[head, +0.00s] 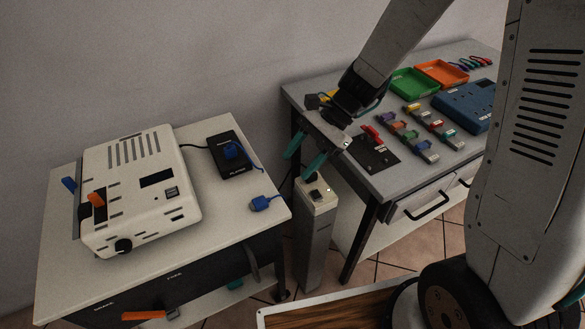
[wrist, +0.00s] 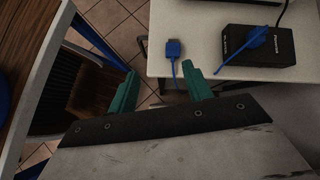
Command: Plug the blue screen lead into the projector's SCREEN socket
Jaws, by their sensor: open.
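The blue screen lead has a loose plug (head: 265,202) lying on the white table near its right edge. Its cord runs back to a blue plug (head: 232,149) at the black box. The loose plug also shows in the wrist view (wrist: 173,48), just beyond my fingertips. The white projector (head: 135,185) stands on the left of the table; a blue piece (head: 68,184) and an orange piece (head: 97,199) are at its left side. I cannot make out which socket is SCREEN. My gripper (head: 305,155) is open and empty, right of the table and above a grey post.
The black box (head: 221,166) sits behind the loose plug, joined to the projector by a dark cable. The grey post (head: 318,225) stands between the white table and the grey bench (head: 372,187). The bench carries trays, coloured connectors and a blue case. Tabletop right of the projector is mostly bare.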

